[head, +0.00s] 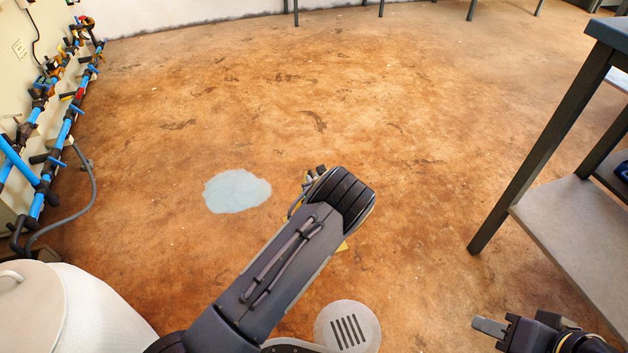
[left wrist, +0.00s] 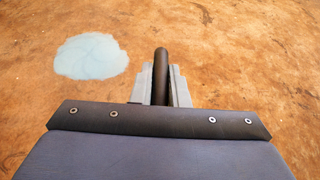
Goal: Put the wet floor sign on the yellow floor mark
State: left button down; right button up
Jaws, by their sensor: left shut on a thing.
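My left gripper (left wrist: 161,85) is shut on a dark rounded bar (left wrist: 161,62), whose end stands up between the two grey fingers. In the head view my left gripper (head: 314,177) is mostly hidden by its own wrist. Small yellow bits show past the arm, one by the gripper and one by the forearm's right edge (head: 343,246). I cannot tell which belongs to the wet floor sign and which to a floor mark. No whole sign or mark is visible. My right gripper (head: 490,327) is at the lower right, with nothing visible in it.
A pale blue puddle (head: 237,191) lies on the brown floor left of my left gripper. Blue pipes (head: 62,130) run along the left wall. A dark-framed table with a lower shelf (head: 575,222) stands at the right. The floor beyond is open.

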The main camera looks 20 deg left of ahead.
pick_arm(q)
jog(key=c, duration=1.4)
grip_release()
